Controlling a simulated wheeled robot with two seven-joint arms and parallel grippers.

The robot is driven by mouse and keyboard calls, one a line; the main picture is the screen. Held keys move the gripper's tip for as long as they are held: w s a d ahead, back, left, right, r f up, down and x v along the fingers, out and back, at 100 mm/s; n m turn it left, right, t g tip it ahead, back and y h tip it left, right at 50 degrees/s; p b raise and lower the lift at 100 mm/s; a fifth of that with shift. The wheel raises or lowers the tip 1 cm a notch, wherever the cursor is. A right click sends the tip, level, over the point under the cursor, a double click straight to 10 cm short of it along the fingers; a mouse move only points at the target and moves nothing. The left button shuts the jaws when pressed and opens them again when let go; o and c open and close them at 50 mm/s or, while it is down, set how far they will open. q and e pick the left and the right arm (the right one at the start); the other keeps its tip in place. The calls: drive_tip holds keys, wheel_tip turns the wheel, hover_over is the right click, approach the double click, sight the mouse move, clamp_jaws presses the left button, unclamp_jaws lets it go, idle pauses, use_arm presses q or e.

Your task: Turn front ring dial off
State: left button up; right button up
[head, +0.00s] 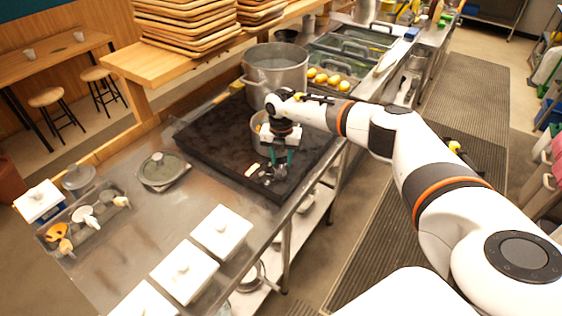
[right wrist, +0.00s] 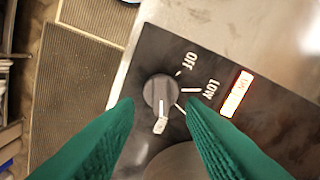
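The grey round dial (right wrist: 160,92) shows in the right wrist view on a dark panel, beside the white marks OFF and LOW. Its pale pointer strip faces the lower edge of the picture, away from the OFF mark. My right gripper (right wrist: 159,101) has its two green fingers apart, one to each side of the dial in this view; I cannot tell whether they touch it. In the head view the right gripper (head: 278,160) reaches down over the near right part of the black cooktop (head: 215,135). My left gripper is out of view.
A lit indicator (right wrist: 237,94) glows beside the dial. A large steel pot (head: 276,68) stands at the back of the cooktop, with a smaller pot (head: 257,122) close to the right gripper. White lidded containers (head: 221,231) stand on the counter in front.

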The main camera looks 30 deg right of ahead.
sight(281, 169)
drive_tip(key=shift+f, duration=1.8)
clamp_jaws()
